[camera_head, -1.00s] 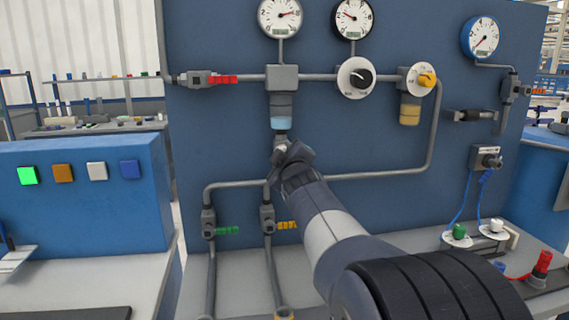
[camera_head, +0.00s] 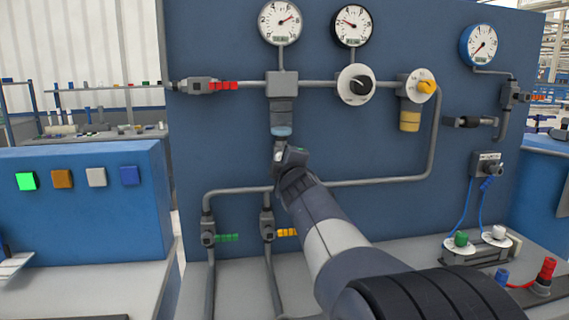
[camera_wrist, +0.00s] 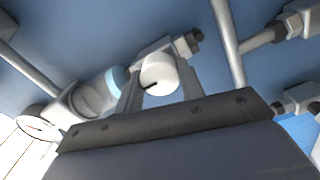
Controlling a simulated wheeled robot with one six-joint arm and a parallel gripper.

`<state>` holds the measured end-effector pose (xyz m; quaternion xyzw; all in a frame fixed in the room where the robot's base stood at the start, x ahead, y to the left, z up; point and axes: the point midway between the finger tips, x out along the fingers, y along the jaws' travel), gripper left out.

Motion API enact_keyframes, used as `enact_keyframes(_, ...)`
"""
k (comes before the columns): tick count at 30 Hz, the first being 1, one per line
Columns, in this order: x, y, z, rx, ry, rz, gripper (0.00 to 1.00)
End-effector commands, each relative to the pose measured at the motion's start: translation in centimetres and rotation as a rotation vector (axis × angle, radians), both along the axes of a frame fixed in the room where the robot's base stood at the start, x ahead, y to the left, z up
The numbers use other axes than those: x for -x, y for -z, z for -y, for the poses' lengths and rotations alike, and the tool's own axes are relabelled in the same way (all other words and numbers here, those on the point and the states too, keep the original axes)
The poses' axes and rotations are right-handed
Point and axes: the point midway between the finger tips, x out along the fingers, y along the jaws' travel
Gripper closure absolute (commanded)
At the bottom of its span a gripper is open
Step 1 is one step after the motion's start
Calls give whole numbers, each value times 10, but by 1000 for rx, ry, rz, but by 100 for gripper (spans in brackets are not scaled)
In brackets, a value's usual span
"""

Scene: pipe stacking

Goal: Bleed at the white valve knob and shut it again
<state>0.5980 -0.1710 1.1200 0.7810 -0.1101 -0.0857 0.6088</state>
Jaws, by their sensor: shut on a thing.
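The white valve knob (camera_wrist: 158,75), a round disc with a short black mark, shows in the wrist view. It sits between the two fingers of my gripper (camera_wrist: 160,84), one on each side, and the gripper is shut on it. In the head view my gripper (camera_head: 282,152) is at the panel, just below the filter bowl (camera_head: 281,120); the knob is hidden there by the gripper and wrist. The bowl has a pale blue band near its bottom. It also shows in the wrist view (camera_wrist: 92,97), to the left of the knob.
Grey pipes run across the blue panel (camera_head: 340,130) around my gripper. A red-handled valve (camera_head: 222,86), green-handled valve (camera_head: 226,238) and orange-handled valve (camera_head: 286,233) are nearby. A black selector knob (camera_head: 360,86) and yellow knob (camera_head: 426,86) are at upper right. Gauges sit above.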

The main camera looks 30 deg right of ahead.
Motion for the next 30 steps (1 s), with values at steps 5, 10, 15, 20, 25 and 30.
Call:
enact_keyframes(5, 0, 0, 0, 3, 0, -1, 86)
enact_keyframes(10, 0, 0, 0, 2, 0, -1, 52)
enact_keyframes(15, 0, 0, 0, 1, 0, 0, 41)
enact_keyframes(20, 0, 0, 0, 1, 0, 0, 41)
enact_keyframes(25, 6, -1, -2, 1, 0, 2, 41)
enact_keyframes(30, 28, -1, -8, 1, 0, 2, 41)
